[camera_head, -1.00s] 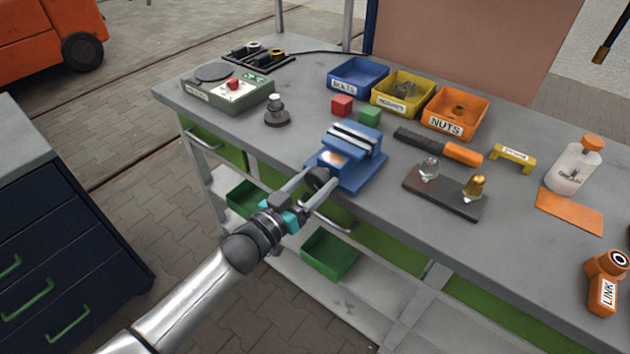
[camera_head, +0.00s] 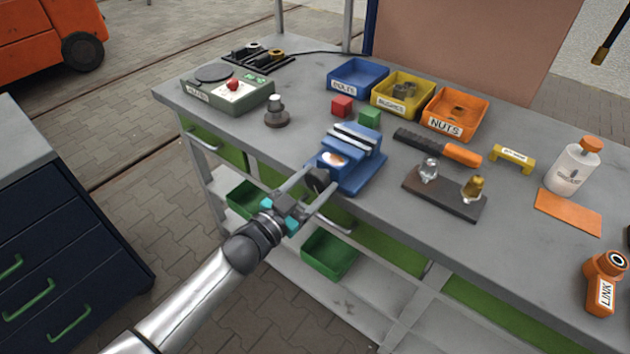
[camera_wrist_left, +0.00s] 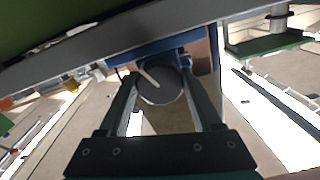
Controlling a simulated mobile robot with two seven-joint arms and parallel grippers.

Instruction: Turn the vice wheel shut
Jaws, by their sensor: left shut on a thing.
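The blue vice (camera_head: 350,165) stands at the front edge of the grey workbench, with pale jaws on top. Its dark round wheel (camera_head: 318,181) faces the front, over the bench edge. My left gripper (camera_head: 318,186) reaches up from the lower left, with one finger on each side of the wheel, and is shut on it. In the left wrist view the wheel (camera_wrist_left: 160,84) is a grey disc with a pale line on its face, between the fingertips of my left gripper (camera_wrist_left: 158,82). My right gripper is not in view.
Bins of bolts (camera_head: 357,79), bushes (camera_head: 402,93) and nuts (camera_head: 456,113) stand behind the vice. A red cube (camera_head: 342,106) and a green cube (camera_head: 369,117) lie near it. A dark plate (camera_head: 442,197) with two bulb-like pieces is to its right.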

